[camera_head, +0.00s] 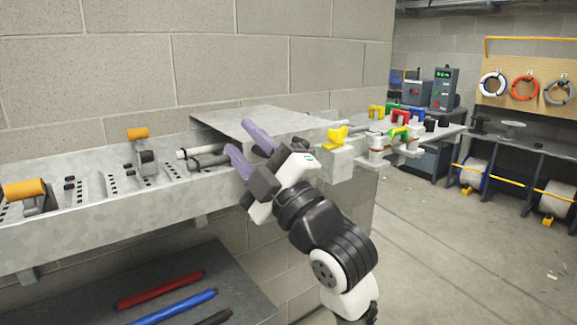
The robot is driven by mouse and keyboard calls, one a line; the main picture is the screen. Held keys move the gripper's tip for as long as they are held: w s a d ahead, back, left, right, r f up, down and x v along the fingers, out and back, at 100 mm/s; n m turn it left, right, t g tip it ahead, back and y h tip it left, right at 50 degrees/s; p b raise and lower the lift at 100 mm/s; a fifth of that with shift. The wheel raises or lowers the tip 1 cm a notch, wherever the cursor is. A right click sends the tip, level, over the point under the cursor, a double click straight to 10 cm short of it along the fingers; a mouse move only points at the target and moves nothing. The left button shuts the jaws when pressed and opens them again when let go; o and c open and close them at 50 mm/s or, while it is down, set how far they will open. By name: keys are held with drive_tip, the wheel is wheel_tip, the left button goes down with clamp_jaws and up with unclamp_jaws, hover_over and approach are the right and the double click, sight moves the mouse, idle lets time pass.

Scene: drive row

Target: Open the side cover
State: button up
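A grey metal cover (275,118), box-like with a flat top, sits over the right part of the long metal tray. I take it to be the side cover; its left end is open, with pale and grey round bars running in beneath it. My gripper (238,135), with two purple fingers, is in front of the cover's left part. The fingers point up and left and stand apart, with no object clearly held between them. Whether either finger touches the cover cannot be told. My gripper and wrist hide part of the cover's front.
The long tray (110,218) holds levers with orange rollers (25,189). A yellow part (338,134) sits on a pale block right of my wrist. Red and blue bars (180,306) lie on a shelf below.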

drive_tip(key=s+d+f+n+h+b, duration=0.1)
drive_tip(key=d+f+h, duration=0.2)
drive_tip(key=d, duration=0.4)
drive_tip(key=s+d+f+n+h+b, duration=0.1)
drive_tip(key=d+f+h, duration=0.15)
drive_tip(key=d, duration=0.45)
drive_tip(key=shift+g+y, duration=0.25)
drive_tip(key=shift+g, duration=0.05)
drive_tip(key=p+x, duration=0.3)
drive_tip(key=x, duration=1)
drive_tip(key=shift+w+a+f+p, duration=0.1)
drive_tip(key=shift+w+a+p, duration=0.05)
drive_tip(key=shift+p, duration=0.2)
clamp_jaws()
